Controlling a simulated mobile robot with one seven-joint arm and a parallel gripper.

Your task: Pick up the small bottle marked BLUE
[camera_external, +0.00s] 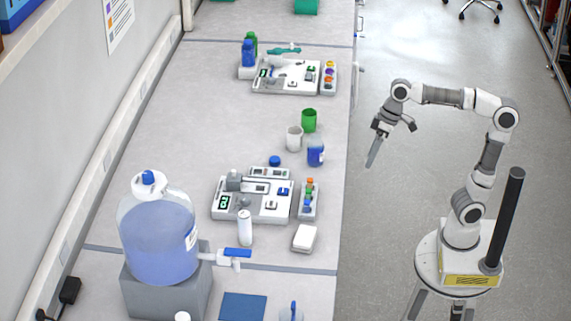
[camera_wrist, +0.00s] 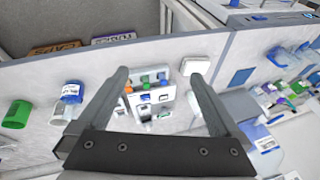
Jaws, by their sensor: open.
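A small blue bottle (camera_external: 316,153) with a pale label stands on the bench near its right edge, beside a white cup (camera_external: 294,138) and a green cup (camera_external: 309,120). In the wrist view the blue bottle (camera_wrist: 72,91) is at the left, outside my fingers; its label is too small to read. Another blue bottle (camera_external: 248,52) stands in a white holder at the far end, its marking unreadable. My gripper (camera_external: 391,146) is open and empty, out over the floor to the right of the bench. Its two fingers (camera_wrist: 158,76) also show in the wrist view.
A white instrument (camera_external: 253,212) and a rack of coloured caps (camera_external: 309,201) lie nearer on the bench. A round blue item (camera_external: 275,161) lies left of the bottle. A large jug (camera_external: 158,240) stands at front left. Bench around the cups is mostly clear.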

